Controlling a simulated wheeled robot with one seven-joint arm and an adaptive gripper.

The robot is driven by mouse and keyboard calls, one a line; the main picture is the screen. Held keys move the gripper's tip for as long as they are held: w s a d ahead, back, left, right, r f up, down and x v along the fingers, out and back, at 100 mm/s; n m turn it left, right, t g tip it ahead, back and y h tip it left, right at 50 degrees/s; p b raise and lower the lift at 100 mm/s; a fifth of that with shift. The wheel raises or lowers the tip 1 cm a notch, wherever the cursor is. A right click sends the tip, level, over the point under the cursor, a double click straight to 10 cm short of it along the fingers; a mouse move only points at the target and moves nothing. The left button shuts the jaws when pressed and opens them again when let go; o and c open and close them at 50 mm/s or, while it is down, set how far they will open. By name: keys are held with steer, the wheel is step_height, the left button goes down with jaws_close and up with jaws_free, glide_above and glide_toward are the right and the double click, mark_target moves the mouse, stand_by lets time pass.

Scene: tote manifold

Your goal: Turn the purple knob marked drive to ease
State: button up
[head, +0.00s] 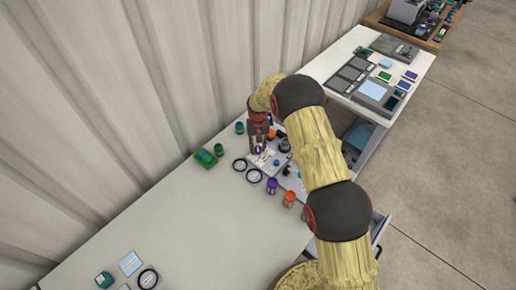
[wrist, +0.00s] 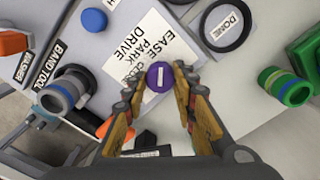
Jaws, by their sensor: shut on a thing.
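The purple knob (wrist: 160,76) shows in the wrist view with a white line across its top, running nearly straight up the picture. It sits at the lower edge of a white label (wrist: 150,42) that reads EASE, PARK, DRIVE and a partly hidden further word. My gripper (wrist: 158,84) has one finger on each side of the knob and is shut on it. In the head view my gripper (head: 258,146) points down at the panel on the table, and the knob is too small there to read its setting.
A round DONE dial (wrist: 227,24) and a green cup (wrist: 286,86) are to the right in the wrist view. A grey cylinder (wrist: 62,93) and a BAND TOOL label (wrist: 48,64) are to the left. The near tabletop (head: 190,225) is mostly clear.

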mark_target(258, 148)
steer(key=shift+m, duration=0.4)
steer(key=o, duration=1)
steer(key=shift+o, duration=0.8)
steer(key=shift+r, duration=0.15)
step_height(258, 148, up, 12)
steer(key=shift+f, duration=0.2)
